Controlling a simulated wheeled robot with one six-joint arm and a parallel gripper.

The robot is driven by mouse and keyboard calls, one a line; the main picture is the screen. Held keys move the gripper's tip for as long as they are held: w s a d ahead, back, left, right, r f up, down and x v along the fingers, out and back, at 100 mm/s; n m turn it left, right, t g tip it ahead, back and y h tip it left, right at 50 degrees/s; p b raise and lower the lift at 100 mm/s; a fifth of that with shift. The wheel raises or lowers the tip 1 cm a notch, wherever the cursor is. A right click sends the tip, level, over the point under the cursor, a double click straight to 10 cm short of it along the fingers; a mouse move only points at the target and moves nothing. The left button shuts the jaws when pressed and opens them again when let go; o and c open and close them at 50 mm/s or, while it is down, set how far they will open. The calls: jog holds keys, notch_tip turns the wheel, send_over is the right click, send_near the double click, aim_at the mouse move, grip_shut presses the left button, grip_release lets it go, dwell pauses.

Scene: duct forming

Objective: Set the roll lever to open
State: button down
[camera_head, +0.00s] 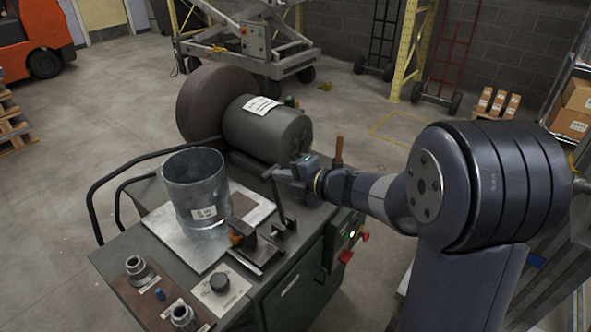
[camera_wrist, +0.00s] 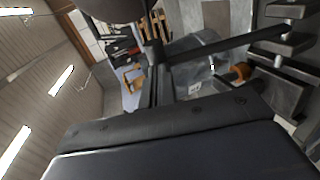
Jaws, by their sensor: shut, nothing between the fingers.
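A dark lever bar (camera_head: 280,203) rises from a bracket on the front right of the forming machine. It also shows in the wrist view as a long dark bar (camera_wrist: 225,44) running to metal blocks at the right. My gripper (camera_head: 271,173) is shut and empty at the bar's upper end; whether it touches the bar I cannot tell. Behind my wrist stands another upright handle with a brown grip (camera_head: 339,151). No readable label shows which handle is the roll lever. An orange knob (camera_head: 237,239) sits on a low block beside the bracket; it shows in the wrist view (camera_wrist: 240,72).
A grey metal cylinder (camera_head: 194,190) stands on a plate left of my gripper. The labelled motor housing (camera_head: 268,128) and a large brown disc (camera_head: 212,104) are behind. A dial (camera_head: 220,283), fittings (camera_head: 139,270) and a red button (camera_head: 346,256) are at the front.

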aim_at(271, 171)
jog(key=w+a+h+p, duration=0.1)
jog(key=p, duration=0.1)
jog(key=shift+a+r+g+p, duration=0.2)
jog(key=shift+r+g+p, duration=0.15)
jog(key=shift+r+g, duration=0.05)
jog(key=shift+w+a+f+g+h+p, duration=0.3)
jog(key=shift+w+a+h+p, duration=0.2)
jog(key=shift+p, duration=0.35)
jog(key=shift+p+x, duration=0.45)
jog(key=shift+x, duration=0.7)
jog(key=shift+r, duration=0.1)
